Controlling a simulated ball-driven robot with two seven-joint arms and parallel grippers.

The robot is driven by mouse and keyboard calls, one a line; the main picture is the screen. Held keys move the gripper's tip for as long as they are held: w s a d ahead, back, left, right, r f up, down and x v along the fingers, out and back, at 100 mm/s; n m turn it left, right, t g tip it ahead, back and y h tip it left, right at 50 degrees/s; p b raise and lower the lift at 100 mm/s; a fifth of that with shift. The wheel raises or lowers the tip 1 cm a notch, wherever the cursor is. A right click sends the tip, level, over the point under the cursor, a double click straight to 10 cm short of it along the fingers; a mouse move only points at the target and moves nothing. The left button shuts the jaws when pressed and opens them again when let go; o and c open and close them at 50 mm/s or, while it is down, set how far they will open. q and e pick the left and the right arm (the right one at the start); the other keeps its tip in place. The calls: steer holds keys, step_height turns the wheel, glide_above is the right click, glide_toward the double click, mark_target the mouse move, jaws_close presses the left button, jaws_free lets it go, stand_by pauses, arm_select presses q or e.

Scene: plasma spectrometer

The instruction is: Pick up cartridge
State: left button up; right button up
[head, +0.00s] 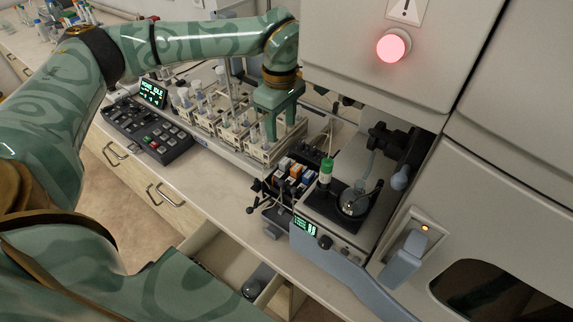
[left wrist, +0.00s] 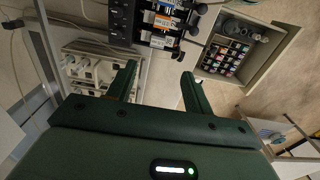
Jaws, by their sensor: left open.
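Several small orange, white and blue blocks (head: 291,172), possibly cartridges, sit in a dark holder beside the instrument; they also show at the top of the left wrist view (left wrist: 164,22). I cannot tell which one is the cartridge. My left gripper (head: 281,129) points down over the right end of the white vial rack, behind these blocks. In the left wrist view its two fingers (left wrist: 159,76) are apart with nothing between them. An open drawer (left wrist: 207,70) holds rows of small coloured pieces. My right gripper is not in view.
A white rack (head: 215,118) of vials stands along the bench beside a dark keypad (head: 150,130). A green-capped tube (head: 326,170) stands on the instrument's front unit. The large cabinet (head: 350,60) closes off the right. The open drawer (head: 205,246) juts out below the bench.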

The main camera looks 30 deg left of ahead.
arm_select(q)
glide_above(285, 161)
steer(key=f, duration=0.7)
steer(key=shift+s+a+f, duration=0.15)
steer(key=shift+s+a, duration=0.05)
steer(key=shift+a, duration=0.1)
steer(key=f, duration=0.5)
steer(key=shift+w+d, duration=0.2)
steer(key=shift+d, duration=0.1)
steer(key=c, duration=1.1)
